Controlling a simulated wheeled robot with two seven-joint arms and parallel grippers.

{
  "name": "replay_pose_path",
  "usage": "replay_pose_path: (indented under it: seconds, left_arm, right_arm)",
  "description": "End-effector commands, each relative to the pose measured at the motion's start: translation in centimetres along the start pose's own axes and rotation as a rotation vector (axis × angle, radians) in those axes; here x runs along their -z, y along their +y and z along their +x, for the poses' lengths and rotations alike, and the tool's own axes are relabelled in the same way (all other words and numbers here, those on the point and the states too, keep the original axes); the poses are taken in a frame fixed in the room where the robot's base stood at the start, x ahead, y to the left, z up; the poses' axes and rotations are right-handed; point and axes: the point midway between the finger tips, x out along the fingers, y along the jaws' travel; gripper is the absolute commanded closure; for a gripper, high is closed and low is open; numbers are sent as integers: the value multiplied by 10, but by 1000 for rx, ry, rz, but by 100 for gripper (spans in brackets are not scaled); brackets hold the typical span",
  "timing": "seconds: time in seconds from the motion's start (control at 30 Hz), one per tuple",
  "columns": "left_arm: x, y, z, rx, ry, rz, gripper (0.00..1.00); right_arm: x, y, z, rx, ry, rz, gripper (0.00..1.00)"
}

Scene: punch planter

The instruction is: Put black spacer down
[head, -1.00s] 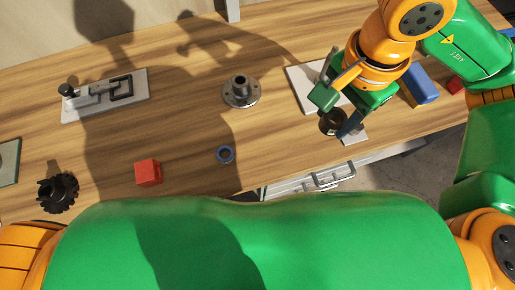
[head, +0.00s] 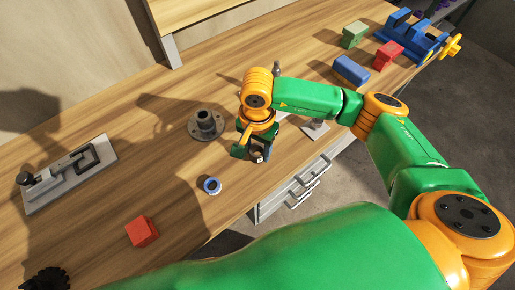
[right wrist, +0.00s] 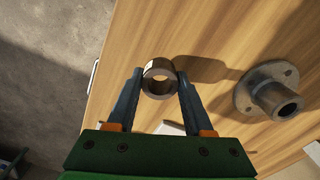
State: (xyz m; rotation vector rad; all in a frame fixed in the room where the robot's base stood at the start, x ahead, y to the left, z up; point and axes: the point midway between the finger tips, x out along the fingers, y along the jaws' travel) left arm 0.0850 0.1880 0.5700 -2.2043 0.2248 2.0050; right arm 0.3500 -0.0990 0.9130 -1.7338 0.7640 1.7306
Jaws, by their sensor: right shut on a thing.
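The black spacer (right wrist: 159,78) is a dark, short ring with a hole through it and a small white patch on its rim. My right gripper (right wrist: 158,82) is shut on it, one finger on each side, in the right wrist view. In the head view the spacer (head: 257,155) shows small and dark at the fingertips of my right gripper (head: 256,157), over the front part of the wooden table (head: 130,110). Its shadow lies beside it on the wood in the wrist view; the exact gap to the table is hard to tell. My left gripper does not show.
A grey flanged hub (head: 206,124) stands just left of my right gripper. A clamp plate (head: 70,175) is at left; blue (head: 351,70), green and red blocks and a blue vise (head: 412,38) stand at right.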

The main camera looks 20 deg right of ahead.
Motion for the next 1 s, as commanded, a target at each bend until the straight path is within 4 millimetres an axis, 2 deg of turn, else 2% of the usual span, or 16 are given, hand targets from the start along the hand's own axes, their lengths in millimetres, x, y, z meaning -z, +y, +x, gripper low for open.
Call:
replay_pose_path:
  seconds: [0.13, 0.5, 0.53, 0.63, 0.9, 1.0]
  left_arm:
    - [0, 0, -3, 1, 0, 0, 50]
    - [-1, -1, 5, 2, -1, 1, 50]
    - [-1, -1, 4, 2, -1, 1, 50]
    - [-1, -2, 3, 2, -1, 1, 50]
    - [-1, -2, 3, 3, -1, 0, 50]
    - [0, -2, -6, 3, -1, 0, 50]
  right_arm:
    - [0, 1, 16, -1, 0, 0, 100]
    - [0, 1, 21, 1, 1, 0, 100]
    - [0, 1, 21, 1, 1, 1, 46]
    - [0, 1, 20, 1, 0, 1, 19]
    - [0, 1, 19, 1, 0, 1, 19]
    - [0, 1, 12, 0, 0, 1, 19]
